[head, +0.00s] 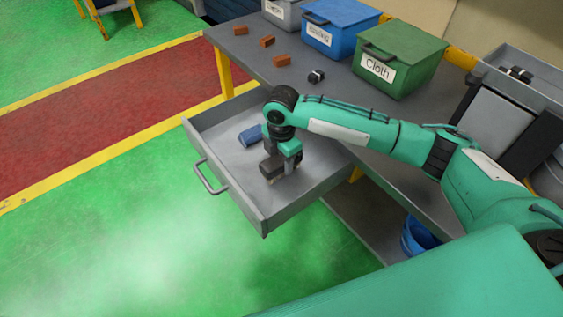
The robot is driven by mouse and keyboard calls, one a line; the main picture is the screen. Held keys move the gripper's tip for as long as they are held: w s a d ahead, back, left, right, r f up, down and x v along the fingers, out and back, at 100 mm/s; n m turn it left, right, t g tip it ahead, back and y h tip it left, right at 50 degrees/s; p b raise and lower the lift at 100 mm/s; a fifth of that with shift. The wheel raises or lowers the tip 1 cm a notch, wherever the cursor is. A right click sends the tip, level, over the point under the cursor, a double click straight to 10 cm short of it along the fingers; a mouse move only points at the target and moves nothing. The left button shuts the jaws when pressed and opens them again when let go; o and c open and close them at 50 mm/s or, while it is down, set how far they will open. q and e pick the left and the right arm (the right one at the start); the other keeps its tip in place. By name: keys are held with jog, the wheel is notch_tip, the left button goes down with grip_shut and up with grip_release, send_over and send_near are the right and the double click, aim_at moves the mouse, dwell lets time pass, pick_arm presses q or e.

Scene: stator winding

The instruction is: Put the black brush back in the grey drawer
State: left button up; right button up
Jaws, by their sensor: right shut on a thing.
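The grey drawer (232,205) is pulled out from under the workbench, with its handle facing the lower left. My right gripper (281,165) points down into the drawer, low over its floor. It is shut on the black brush (271,168), which is small here and mostly hidden by the fingers and wrist. I cannot tell whether the brush touches the drawer floor. My left gripper is not in view.
On the bench (345,106) are several brown blocks (267,41), a small black-and-white part (316,76), a blue bin (338,26) and a green "Cloth" bin (408,55).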

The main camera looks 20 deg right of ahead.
jog(key=shift+f, duration=0.8)
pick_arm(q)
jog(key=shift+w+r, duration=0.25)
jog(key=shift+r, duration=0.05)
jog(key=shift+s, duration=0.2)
pick_arm(e)
jog(key=o, duration=0.6)
jog(key=shift+f, duration=0.15)
jog(key=o, duration=0.4)
jog(key=shift+c, duration=0.2)
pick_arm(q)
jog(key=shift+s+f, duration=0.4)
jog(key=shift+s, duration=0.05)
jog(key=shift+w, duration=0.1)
